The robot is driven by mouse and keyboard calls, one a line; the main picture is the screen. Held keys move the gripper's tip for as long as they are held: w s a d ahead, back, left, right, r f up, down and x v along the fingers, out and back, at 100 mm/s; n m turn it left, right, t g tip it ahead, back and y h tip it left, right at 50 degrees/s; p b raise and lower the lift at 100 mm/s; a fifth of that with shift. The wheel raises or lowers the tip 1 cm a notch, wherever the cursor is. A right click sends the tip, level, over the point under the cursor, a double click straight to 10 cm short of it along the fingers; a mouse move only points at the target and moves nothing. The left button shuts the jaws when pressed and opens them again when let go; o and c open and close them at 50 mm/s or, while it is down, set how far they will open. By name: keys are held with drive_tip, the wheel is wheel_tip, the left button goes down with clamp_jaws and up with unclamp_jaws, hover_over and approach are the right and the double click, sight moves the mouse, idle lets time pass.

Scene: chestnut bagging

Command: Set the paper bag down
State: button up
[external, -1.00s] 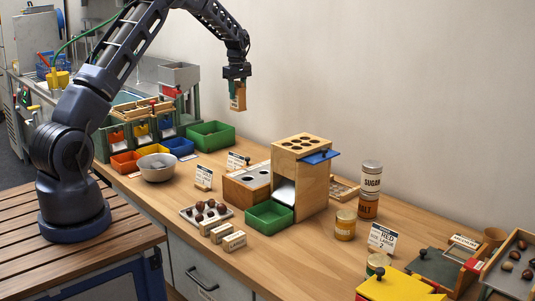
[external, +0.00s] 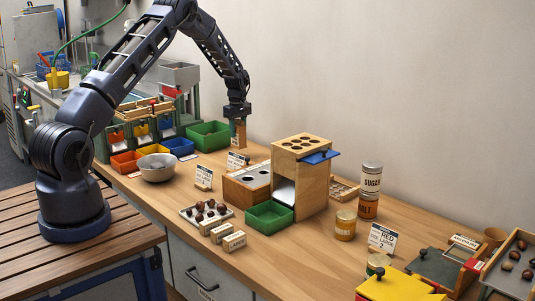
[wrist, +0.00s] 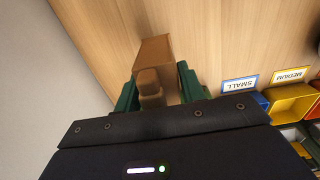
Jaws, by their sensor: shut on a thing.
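The paper bag (external: 239,139) is small, brown and upright, just right of the green bin (external: 208,135) at the back of the bench. My gripper (external: 238,126) points straight down and is shut on the bag's upper part. In the wrist view the brown bag (wrist: 154,50) sits between my two green fingers (wrist: 158,88), with the wooden bench top behind it. Its base is at or very close to the bench top; I cannot tell whether it touches.
A label card (external: 237,160) stands in front of the bag. The wooden block with holes (external: 247,183) and the tall wooden dispenser (external: 313,190) stand to the right. A grey bowl (external: 158,168) is at the left. Bare bench lies around the bag near the wall.

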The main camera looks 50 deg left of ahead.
sight(238, 138)
drive_tip(key=shift+f, duration=1.95)
drive_tip(key=shift+f, duration=0.1)
drive_tip(key=o, duration=1.1)
drive_tip(key=shift+f, duration=0.1)
